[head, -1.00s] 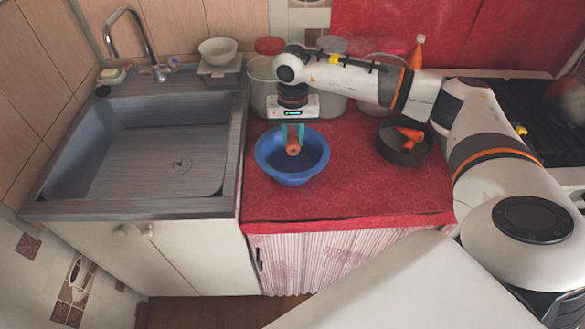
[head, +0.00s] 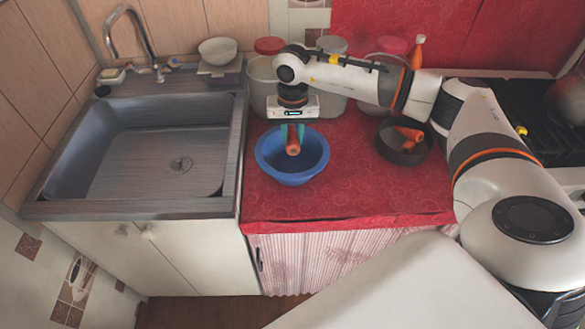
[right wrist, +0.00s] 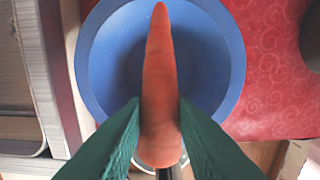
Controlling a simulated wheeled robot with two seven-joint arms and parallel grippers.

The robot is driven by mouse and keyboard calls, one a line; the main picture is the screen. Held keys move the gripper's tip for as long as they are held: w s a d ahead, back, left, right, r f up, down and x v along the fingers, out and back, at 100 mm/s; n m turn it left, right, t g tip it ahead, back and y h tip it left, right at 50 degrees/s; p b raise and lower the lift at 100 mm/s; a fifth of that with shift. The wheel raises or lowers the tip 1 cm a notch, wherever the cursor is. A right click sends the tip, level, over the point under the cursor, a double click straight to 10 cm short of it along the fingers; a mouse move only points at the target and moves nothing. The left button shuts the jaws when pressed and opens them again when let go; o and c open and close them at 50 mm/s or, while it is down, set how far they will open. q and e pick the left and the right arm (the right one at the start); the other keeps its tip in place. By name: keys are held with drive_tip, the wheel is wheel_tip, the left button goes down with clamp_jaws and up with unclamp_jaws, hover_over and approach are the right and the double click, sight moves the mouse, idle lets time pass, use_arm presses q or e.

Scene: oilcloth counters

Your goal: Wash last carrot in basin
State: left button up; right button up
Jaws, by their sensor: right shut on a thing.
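A blue basin (head: 308,167) stands on the red oilcloth counter, right of the sink. My right gripper (head: 293,143) points down over the basin, shut on an orange carrot (head: 293,148). In the right wrist view the carrot (right wrist: 160,85) lies between the green fingers (right wrist: 160,125), with its tapered end pointing up in the picture, over the basin (right wrist: 100,65). I cannot tell whether the carrot touches the basin's bottom. Other carrots (head: 409,134) lie in a dark round pan (head: 405,155) to the right. My left gripper is not in view.
A metal sink (head: 150,150) with a faucet is at the left. Several lidded containers (head: 262,85) stand behind the basin, and a bottle (head: 417,52) at the back. A stove (head: 510,105) is at the right. The counter's front (head: 350,195) is clear.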

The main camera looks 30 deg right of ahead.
sight(293, 137)
drive_tip(key=shift+r+p, duration=1.1)
drive_tip(key=shift+r, duration=1)
drive_tip(key=shift+f, duration=0.1)
